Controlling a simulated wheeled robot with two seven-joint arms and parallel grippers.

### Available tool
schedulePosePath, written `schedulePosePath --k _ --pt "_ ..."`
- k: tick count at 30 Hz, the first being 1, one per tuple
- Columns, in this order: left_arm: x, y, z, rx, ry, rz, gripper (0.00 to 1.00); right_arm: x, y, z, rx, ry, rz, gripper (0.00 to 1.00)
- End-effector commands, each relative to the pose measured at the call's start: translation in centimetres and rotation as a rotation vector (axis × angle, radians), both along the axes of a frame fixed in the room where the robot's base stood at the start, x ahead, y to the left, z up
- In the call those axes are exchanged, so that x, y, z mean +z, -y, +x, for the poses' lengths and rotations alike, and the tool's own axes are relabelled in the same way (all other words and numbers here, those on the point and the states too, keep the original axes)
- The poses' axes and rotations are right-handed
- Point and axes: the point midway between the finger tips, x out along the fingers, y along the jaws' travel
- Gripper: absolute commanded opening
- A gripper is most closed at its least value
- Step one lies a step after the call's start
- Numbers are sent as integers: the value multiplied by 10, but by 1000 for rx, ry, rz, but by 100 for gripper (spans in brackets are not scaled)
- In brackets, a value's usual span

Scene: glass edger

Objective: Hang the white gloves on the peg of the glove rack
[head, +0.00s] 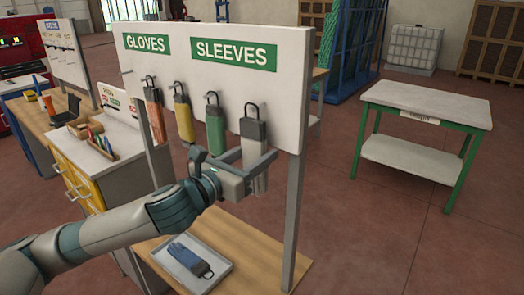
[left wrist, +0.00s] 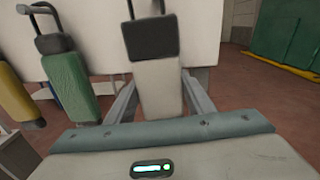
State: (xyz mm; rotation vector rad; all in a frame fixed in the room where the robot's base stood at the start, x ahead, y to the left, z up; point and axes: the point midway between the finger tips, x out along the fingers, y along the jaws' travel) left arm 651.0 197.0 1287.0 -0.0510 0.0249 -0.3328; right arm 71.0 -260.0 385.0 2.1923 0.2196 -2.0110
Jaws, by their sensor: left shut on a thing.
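The white gloves (head: 256,178), with a dark cuff and a dark loop on top, are upright in front of the rack board at the right end of the row. My left gripper (head: 257,162) is shut on them below the cuff. In the left wrist view the white gloves (left wrist: 158,88) show between the two fingers. The glove rack (head: 285,90) is a white board with green GLOVES and SLEEVES signs. The loop is against the board near peg height; I cannot tell whether it is over the peg. My right gripper is not in view.
Orange gloves (head: 154,115), yellow gloves (head: 183,115) and green gloves (head: 215,130) hang to the left. Below, a tray (head: 222,270) with blue gloves (head: 188,258) lies on the wooden shelf (head: 262,262). A green-legged table (head: 425,103) stands at right, with clear floor between.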

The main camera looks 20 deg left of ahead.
Motion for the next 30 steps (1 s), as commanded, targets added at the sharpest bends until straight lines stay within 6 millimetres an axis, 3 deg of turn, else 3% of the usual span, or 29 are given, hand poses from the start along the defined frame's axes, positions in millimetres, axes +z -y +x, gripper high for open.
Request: schedulePosePath --k 1,30 --pt "14 -1 -4 -4 28 -6 26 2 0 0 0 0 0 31" --pt "5 -15 -40 0 10 -1 26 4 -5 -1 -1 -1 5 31"
